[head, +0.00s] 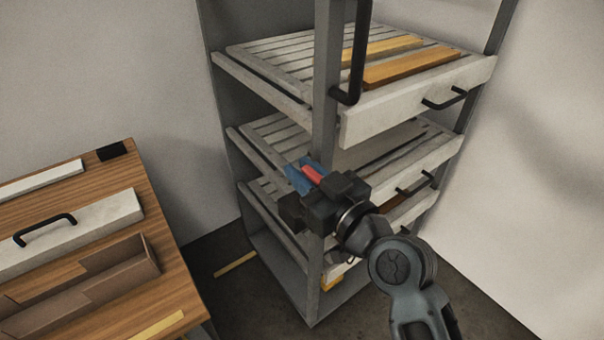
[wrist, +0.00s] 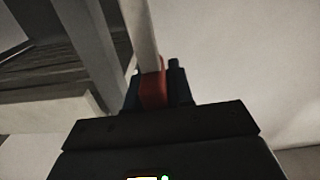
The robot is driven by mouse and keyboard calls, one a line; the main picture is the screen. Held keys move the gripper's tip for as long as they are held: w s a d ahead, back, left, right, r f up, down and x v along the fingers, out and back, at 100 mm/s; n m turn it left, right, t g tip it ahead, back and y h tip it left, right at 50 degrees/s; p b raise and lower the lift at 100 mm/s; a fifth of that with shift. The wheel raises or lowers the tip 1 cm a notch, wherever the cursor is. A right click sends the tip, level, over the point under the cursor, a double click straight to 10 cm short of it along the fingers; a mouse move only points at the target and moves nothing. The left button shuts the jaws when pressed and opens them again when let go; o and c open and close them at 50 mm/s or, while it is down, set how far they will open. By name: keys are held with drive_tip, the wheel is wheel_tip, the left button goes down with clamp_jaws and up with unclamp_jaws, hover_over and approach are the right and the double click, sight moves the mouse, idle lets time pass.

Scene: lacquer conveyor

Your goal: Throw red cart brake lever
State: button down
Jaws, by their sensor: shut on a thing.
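The red brake lever (head: 312,175) shows as a short red piece at the front post of the grey rack cart. My gripper (head: 306,178) is shut on it, with blue next to the red. In the wrist view the red lever (wrist: 153,92) sits between the two dark fingers of my gripper (wrist: 156,88), in front of a pale upright post (wrist: 140,35). The lever's pivot and lower part are hidden by the gripper.
The cart (head: 325,110) holds several slatted shelves with black handles; orange and yellow boards (head: 410,68) lie on the top one. A wooden bench (head: 165,250) with drawer parts stands at left. A yellow strip (head: 235,265) lies on the floor between them.

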drive_tip(key=c, duration=1.1)
unclamp_jaws()
drive_tip(key=shift+b+v, duration=1.15)
drive_tip(key=shift+v, duration=2.75)
